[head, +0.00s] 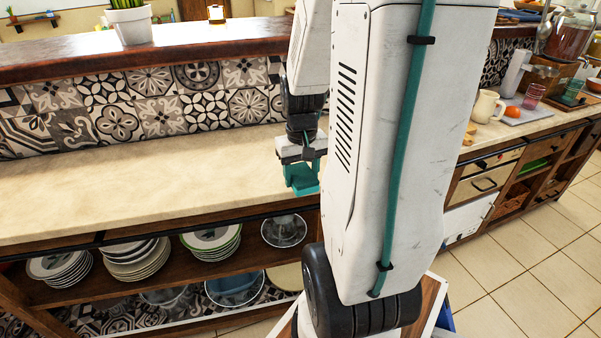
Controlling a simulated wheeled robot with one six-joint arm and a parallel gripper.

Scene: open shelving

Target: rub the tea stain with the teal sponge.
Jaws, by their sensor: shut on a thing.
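My gripper (303,163) is low over the pale stone counter (130,185), near its front edge and just left of my upright arm link. It is shut on the teal sponge (303,183), which points down at or very near the counter top. I cannot tell for sure whether the sponge touches the surface. No tea stain shows on the visible counter; my arm hides the part to the right of the gripper.
A patterned tile wall (160,105) and a raised wooden ledge (200,45) with a potted plant (129,20) stand behind. Stacked plates (137,258) fill the shelf below. A cream jug (487,106) and glasses stand at far right. The counter's left is clear.

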